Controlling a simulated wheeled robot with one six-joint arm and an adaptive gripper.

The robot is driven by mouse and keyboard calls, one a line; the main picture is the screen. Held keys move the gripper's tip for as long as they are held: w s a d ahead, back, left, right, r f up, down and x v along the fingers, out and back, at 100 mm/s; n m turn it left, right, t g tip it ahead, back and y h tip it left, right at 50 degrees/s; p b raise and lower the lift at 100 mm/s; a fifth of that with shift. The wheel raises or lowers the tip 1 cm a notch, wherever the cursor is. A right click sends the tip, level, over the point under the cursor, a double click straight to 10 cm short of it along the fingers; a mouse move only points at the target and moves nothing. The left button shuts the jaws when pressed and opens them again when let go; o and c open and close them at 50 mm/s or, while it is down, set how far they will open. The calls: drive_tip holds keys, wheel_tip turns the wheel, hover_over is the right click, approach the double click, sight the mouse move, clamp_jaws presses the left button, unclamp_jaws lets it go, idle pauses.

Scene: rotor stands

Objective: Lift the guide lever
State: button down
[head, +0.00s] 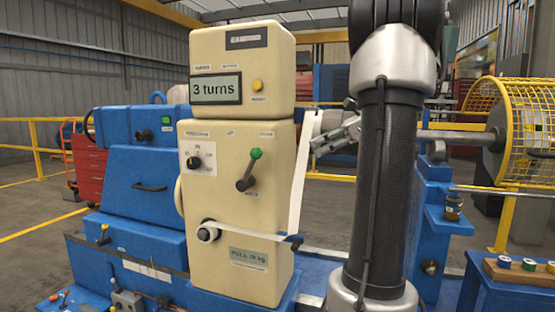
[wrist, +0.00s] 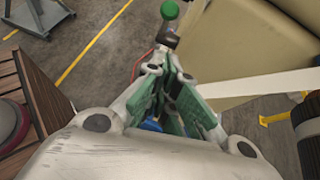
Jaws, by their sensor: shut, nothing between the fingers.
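A lever with a green ball knob (head: 249,172) stands out from the front of the cream cabinet (head: 218,268), slanting up and right. I take it for the guide lever; its label is too small to read. A green-knobbed lever also shows at the top of the wrist view (wrist: 169,12), beyond my fingertips. My gripper (head: 318,146) is to the right of the cabinet, apart from that lever in the head view. In the wrist view the fingertips (wrist: 170,74) are close together with nothing seen held. My arm hides part of the scene to the right.
A white tape (head: 298,185) runs down the cabinet's right side, near my gripper, towards a roller (head: 207,233). The display (head: 216,88) reads "3 turns". A yellow mesh guard (head: 509,106) stands at the right. A wooden block with small jars (head: 515,270) is at lower right.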

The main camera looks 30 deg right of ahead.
drive_tip(key=shift+w+a+r+x, duration=0.15)
drive_tip(key=shift+r+x, duration=0.25)
drive_tip(key=shift+x, duration=1.75)
drive_tip(key=shift+w+a+r+x, duration=0.2)
drive_tip(key=shift+r+x, duration=0.25)
drive_tip(key=shift+x, duration=1.7)
drive_tip(key=shift+w+a+r+x, duration=0.15)
drive_tip(key=shift+r+x, duration=0.25)
drive_tip(key=shift+x, duration=1.8)
drive_tip(key=w+a+r+g+h, duration=0.2)
drive_tip(key=shift+w+a+r, duration=0.1)
drive_tip(key=shift+w+r, duration=0.25)
drive_tip(key=shift+r, duration=0.05)
drive_tip(key=shift+w+a+r, duration=0.2)
drive_tip(key=shift+w+r, duration=0.05)
drive_tip(key=shift+w, duration=0.1)
